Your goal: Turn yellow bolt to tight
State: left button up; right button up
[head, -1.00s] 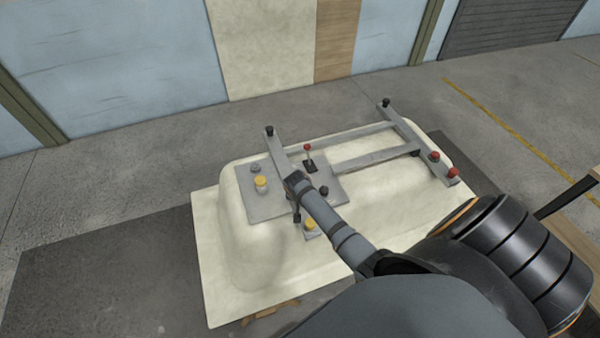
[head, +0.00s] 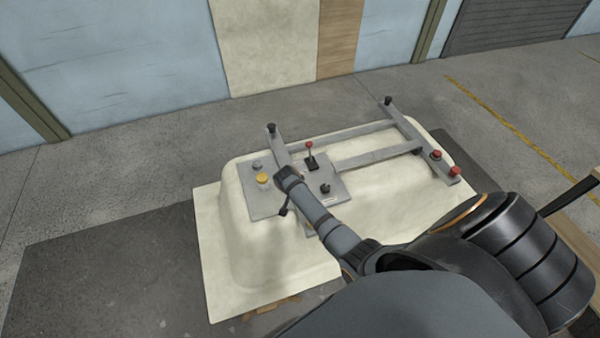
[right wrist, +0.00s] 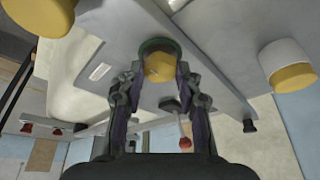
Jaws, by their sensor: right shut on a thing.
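In the right wrist view my right gripper (right wrist: 160,88) is shut around a yellow bolt (right wrist: 158,67), whose rounded top shows between the fingers inside a dark green ring. In the head view the right gripper (head: 284,205) is over the grey panel on the shell, and its wrist hides the held bolt. How tight the bolt sits cannot be told. My left gripper is in neither view.
A yellow-capped piece with a pale base (right wrist: 288,68) stands to the right, and another yellow piece (right wrist: 38,14) is at the upper left. The grey panel (head: 262,203) carries a red-topped lever (head: 310,155). A grey frame (head: 380,153) lies across the cream shell (head: 238,285).

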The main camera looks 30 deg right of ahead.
jog(key=o, duration=1.1)
jog(key=shift+o, duration=0.2)
jog(key=v, duration=1.2)
jog(key=shift+d, duration=0.1)
